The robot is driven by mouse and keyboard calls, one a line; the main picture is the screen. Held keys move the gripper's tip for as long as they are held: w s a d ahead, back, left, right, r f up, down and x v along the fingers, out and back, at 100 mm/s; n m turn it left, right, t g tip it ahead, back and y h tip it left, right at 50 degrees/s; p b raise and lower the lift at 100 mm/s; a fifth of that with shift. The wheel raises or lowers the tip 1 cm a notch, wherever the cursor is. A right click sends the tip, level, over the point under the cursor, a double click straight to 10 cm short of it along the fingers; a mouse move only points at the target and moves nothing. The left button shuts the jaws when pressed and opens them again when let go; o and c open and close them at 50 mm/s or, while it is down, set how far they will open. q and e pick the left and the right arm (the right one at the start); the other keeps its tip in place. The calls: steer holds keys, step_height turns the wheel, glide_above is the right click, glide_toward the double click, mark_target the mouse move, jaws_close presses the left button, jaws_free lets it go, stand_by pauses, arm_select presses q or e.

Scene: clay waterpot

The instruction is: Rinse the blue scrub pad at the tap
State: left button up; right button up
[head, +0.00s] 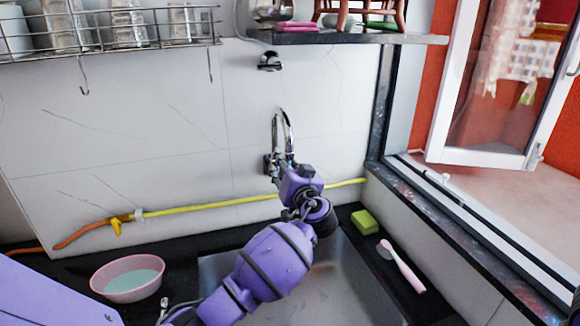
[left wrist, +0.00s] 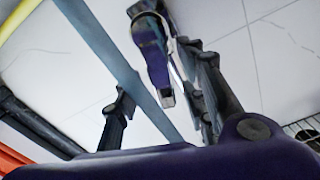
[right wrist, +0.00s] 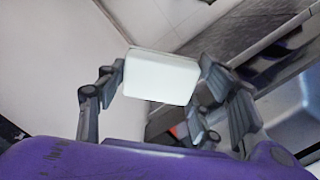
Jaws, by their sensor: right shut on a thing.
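The chrome tap (head: 288,138) rises from the back wall above the sink. My left arm reaches up to it, with the left gripper (head: 298,180) just below its spout. In the left wrist view the left gripper's fingers (left wrist: 160,105) stand apart, with a blue-grey bar (left wrist: 115,60) and a purple-tinted shiny piece (left wrist: 152,55) passing between or behind them; contact cannot be told. In the right wrist view my right gripper is shut on a pale block (right wrist: 160,77). It looks almost white; I cannot tell if it is the blue scrub pad. The right gripper is outside the head view.
The steel sink (head: 345,285) lies below the tap. A pink bowl (head: 128,293) with pale aqua contents stands left. A green sponge (head: 365,222) and pink brush (head: 402,266) lie right. A yellow hose (head: 205,204) crosses the wall. An open window (head: 500,80) is at right.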

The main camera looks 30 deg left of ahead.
arm_select(q)
steer(key=v, duration=1.2)
